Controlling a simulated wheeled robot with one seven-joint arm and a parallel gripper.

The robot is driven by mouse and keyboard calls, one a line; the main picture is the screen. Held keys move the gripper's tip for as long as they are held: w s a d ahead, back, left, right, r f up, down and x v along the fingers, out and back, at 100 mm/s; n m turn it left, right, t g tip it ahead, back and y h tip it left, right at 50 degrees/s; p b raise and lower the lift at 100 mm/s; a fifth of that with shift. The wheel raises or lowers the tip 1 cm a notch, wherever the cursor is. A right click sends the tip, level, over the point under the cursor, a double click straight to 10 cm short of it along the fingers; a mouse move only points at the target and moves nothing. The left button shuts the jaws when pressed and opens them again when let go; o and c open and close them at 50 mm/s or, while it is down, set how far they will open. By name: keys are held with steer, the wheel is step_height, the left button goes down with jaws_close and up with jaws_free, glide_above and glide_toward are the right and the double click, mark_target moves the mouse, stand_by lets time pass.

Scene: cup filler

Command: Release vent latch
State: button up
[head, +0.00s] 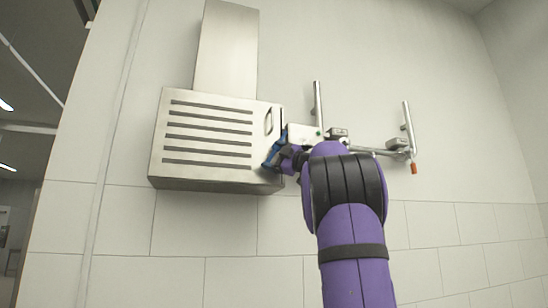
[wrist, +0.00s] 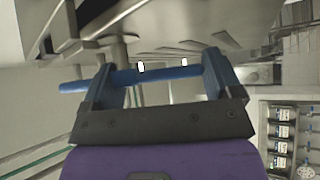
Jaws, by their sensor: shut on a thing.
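The vent is a steel box with dark horizontal slots (head: 205,135), fixed to the wall in the head view. A small upright loop handle (head: 268,121) sits near its right front edge. My gripper (head: 272,158) is at the vent's lower right edge, below that loop. In the wrist view my gripper (wrist: 160,76) has its two blue fingers apart, with a blue bar (wrist: 75,87) running across between them and sticking out past the left finger. The gripper is shut on this bar. Whether the bar is the vent latch I cannot tell; the contact is small and partly hidden in the head view.
A steel duct (head: 226,50) rises above the vent. Right of my arm, pipes with fittings (head: 406,125) and an orange-tipped part (head: 413,168) are on the wall. The tiled wall below is clear. A shelf with labelled items (wrist: 282,145) shows at lower right in the wrist view.

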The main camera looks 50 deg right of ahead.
steer(key=o, duration=1.1)
steer(key=v, duration=1)
steer(key=shift+s+f, duration=0.2)
steer(key=shift+s, duration=0.1)
